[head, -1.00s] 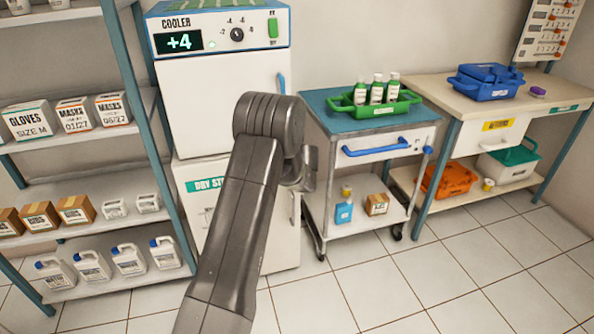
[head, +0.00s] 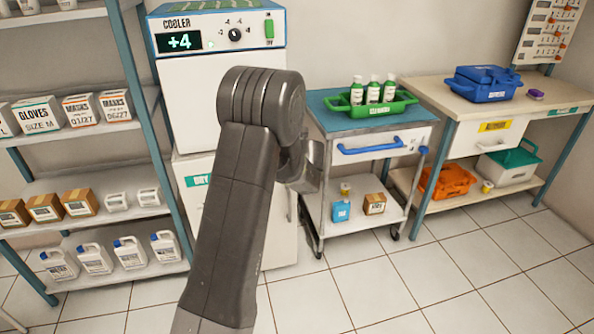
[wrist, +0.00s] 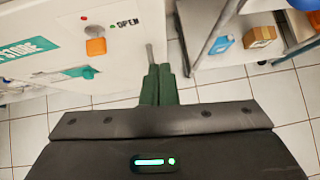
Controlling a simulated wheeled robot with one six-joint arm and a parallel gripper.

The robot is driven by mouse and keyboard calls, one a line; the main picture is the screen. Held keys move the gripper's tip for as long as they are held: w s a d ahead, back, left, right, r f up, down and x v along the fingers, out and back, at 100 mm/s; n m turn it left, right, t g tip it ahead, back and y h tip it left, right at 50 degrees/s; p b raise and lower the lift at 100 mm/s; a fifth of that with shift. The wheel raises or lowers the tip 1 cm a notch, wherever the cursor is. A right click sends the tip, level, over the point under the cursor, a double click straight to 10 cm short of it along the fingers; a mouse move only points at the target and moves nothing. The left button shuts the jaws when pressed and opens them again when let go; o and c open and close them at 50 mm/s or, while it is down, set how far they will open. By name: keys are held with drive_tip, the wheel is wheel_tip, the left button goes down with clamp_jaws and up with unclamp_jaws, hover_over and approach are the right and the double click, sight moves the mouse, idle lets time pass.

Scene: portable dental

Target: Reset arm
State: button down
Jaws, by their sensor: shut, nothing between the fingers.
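My arm (head: 232,200) rises through the middle of the head view, bent at a thick grey joint in front of the cooler. My gripper is hidden behind the arm there. In the wrist view my gripper (wrist: 159,84) shows its two dark green fingers pressed together with nothing between them. They point toward the gap between the white dry store cabinet (wrist: 60,45) and the cart. I cannot tell whether the fingertips are clear of the grey upright handle just beyond them.
The cooler (head: 220,95) stands behind my arm. Left is a shelf rack (head: 150,130) with boxes and jugs. Right is a cart (head: 325,195) carrying a green tray (head: 400,106) of bottles, then a bench (head: 440,95) with a blue case (head: 484,84). Tiled floor in front is clear.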

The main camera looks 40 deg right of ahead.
drive_tip(key=shift+v, duration=0.8)
drive_tip(key=shift+d+f, duration=0.1)
